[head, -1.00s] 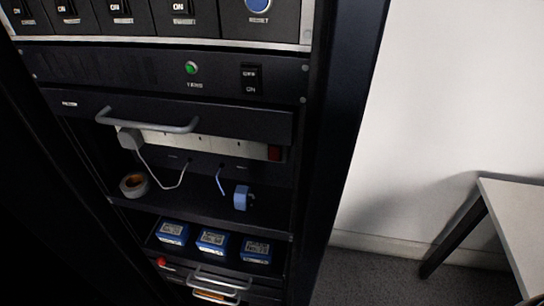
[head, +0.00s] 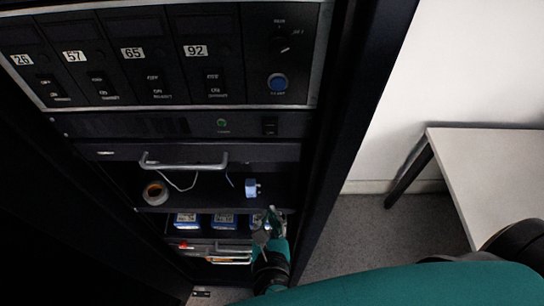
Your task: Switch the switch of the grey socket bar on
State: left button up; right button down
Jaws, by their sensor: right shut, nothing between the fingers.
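The grey socket bar and its switch cannot be made out now; the dark drawer front (head: 115,154) covers the place above the shelf where they were. A white cable (head: 180,184) hangs below that drawer's handle (head: 184,165). My right gripper (head: 270,216) reaches up from the bottom of the head view on a teal arm. It is shut and empty, in front of the lower right of the rack, below the blue plug-like item (head: 251,188) and apart from the drawer front. My left gripper is not in view.
A tape roll (head: 154,193) lies on the shelf. Blue boxes (head: 186,221) stand below it, above lower drawer handles (head: 233,248). Higher up are a panel with a green light (head: 222,123) and a numbered switch panel (head: 150,55). A table (head: 490,165) stands at right, with open floor between.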

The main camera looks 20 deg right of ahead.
jog(key=r, duration=0.2)
jog(key=d+r, duration=0.1)
jog(key=shift+d+r+h, duration=0.1)
jog(key=shift+r+h, duration=0.3)
jog(key=r+b+x, duration=0.1)
jog(key=b+x, duration=0.6)
jog(key=x, duration=0.6)
jog(key=shift+w, duration=0.65)
jog(key=shift+d, duration=0.1)
